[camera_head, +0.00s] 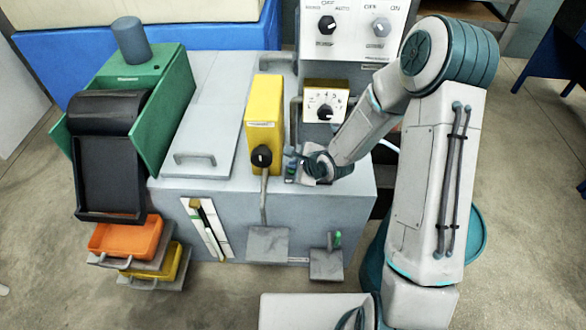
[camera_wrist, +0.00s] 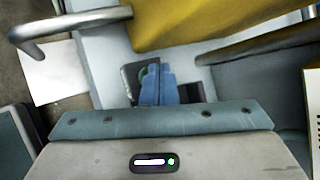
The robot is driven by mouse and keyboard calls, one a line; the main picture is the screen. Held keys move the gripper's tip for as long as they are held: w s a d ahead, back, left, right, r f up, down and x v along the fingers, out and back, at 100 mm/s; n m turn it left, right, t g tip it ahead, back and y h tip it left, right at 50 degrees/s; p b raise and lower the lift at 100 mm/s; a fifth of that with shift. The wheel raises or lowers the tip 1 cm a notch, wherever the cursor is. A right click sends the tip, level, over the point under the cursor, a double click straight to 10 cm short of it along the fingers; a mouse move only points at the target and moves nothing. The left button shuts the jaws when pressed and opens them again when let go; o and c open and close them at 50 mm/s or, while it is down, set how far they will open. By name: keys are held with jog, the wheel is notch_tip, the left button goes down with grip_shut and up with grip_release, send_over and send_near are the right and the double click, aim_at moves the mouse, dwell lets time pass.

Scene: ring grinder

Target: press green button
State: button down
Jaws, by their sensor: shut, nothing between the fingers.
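The green button (camera_wrist: 143,74) shows in the wrist view as a small green piece on a dark plate, partly hidden by my fingers. My gripper (camera_wrist: 157,72) has its blue fingers together and empty, right in front of the button. I cannot tell whether they touch it. In the head view my gripper (camera_head: 291,166) is low over the top of the grey machine (camera_head: 205,176), just right of the yellow block, and the button there is too small to tell from the fingers.
The yellow block (camera_head: 264,105) with a black-knobbed lever stands close left of my gripper. A dial box (camera_head: 326,104) is behind it, below a control panel (camera_head: 350,28). A green-sided hopper (camera_head: 165,107) and orange tray (camera_head: 125,238) are at left. Another green-topped piece (camera_head: 337,239) is at the front.

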jog(key=shift+f, duration=0.2)
dwell(0.4)
jog(key=shift+r+p, duration=0.9)
jog(key=shift+r, duration=0.05)
notch_tip(320, 180, up, 5)
jog(key=p, duration=0.5)
dwell(0.5)
